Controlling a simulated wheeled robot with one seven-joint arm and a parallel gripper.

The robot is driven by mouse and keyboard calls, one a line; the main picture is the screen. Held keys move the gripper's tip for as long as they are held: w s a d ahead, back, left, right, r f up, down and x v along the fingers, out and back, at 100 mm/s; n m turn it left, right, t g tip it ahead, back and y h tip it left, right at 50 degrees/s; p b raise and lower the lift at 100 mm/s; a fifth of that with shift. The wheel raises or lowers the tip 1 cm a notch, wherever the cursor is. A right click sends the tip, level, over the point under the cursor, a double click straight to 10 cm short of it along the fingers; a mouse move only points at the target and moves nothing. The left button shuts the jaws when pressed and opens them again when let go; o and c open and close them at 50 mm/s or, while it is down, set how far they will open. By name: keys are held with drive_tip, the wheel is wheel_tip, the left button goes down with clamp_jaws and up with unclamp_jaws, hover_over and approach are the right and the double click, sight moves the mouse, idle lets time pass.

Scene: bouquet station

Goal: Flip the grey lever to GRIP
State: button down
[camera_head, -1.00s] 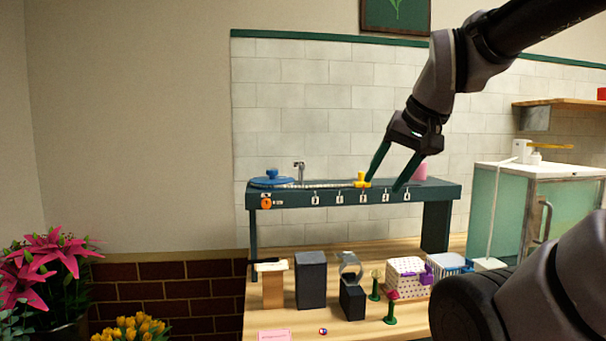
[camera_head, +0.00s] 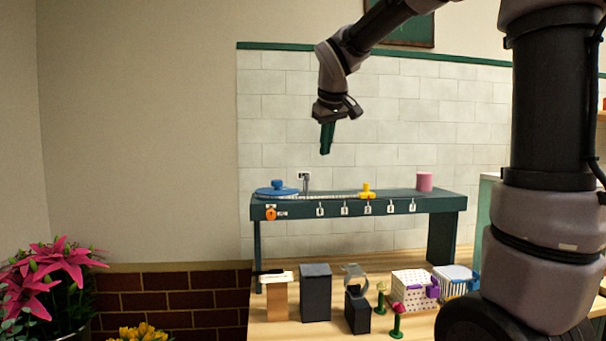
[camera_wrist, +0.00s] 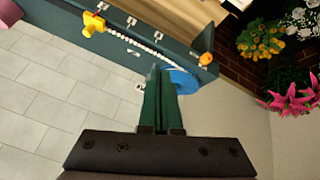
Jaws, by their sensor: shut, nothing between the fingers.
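A small grey lever (camera_head: 306,187) with a white plate beside it stands at the back of the dark green raised shelf (camera_head: 340,207), right of a blue round lid-like disc (camera_head: 277,191). Its label is too small to read. My gripper (camera_head: 325,151) is shut and empty, fingers pointing down, above the shelf and slightly right of the lever. In the wrist view the closed green fingers (camera_wrist: 160,72) overlap the edge of the blue disc (camera_wrist: 181,82). The lever is mostly hidden or unclear there.
A yellow piece (camera_head: 367,191) at the end of a bead chain and a pink cylinder (camera_head: 424,181) are on the shelf. An orange knob (camera_head: 270,213) and several hooks line its front. Blocks and a white perforated box (camera_head: 411,286) stand below.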

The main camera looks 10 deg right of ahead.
drive_tip(key=w+a+n, duration=0.3)
drive_tip(key=w+a, duration=0.4)
drive_tip(key=w, duration=0.2)
drive_tip(key=shift+w+f+t+h, duration=0.15)
drive_tip(key=shift+f+t+h, duration=0.15)
drive_tip(key=shift+f, duration=0.1)
approach(307, 187)
drive_tip(key=a, duration=0.1)
drive_tip(key=a+f, duration=0.2)
drive_tip(key=a, duration=0.1)
drive_tip(key=shift+w+f, duration=0.25)
drive_tip(key=shift+w+d, duration=0.9)
drive_tip(key=shift+d, duration=0.2)
drive_tip(key=shift+w+d, duration=0.35)
drive_tip(key=shift+w, duration=0.15)
drive_tip(key=shift+d, duration=0.1)
